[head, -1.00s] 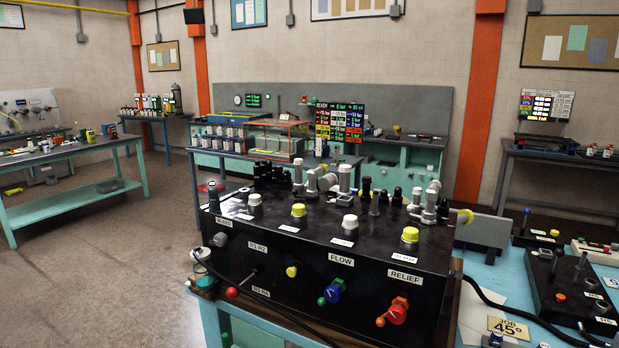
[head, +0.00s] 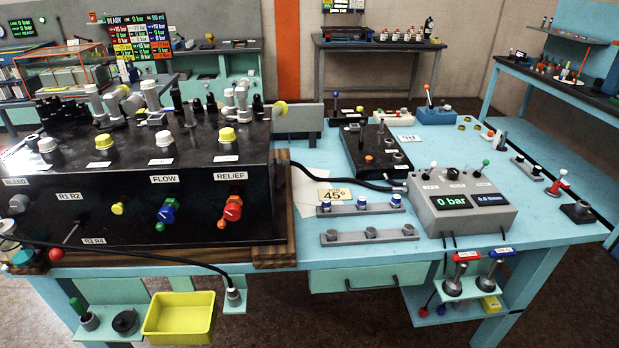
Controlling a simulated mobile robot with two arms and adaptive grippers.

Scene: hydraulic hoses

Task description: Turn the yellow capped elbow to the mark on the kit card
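Neither of my grippers is in view.
A grey gauge box (head: 462,203) reading "0 bar" stands right of the card. Two grey racks (head: 360,208) lie in front of the card. A black hose crosses the bench behind it. A yellow bin (head: 180,317) hangs low at the front. The bench's right front is fairly clear.

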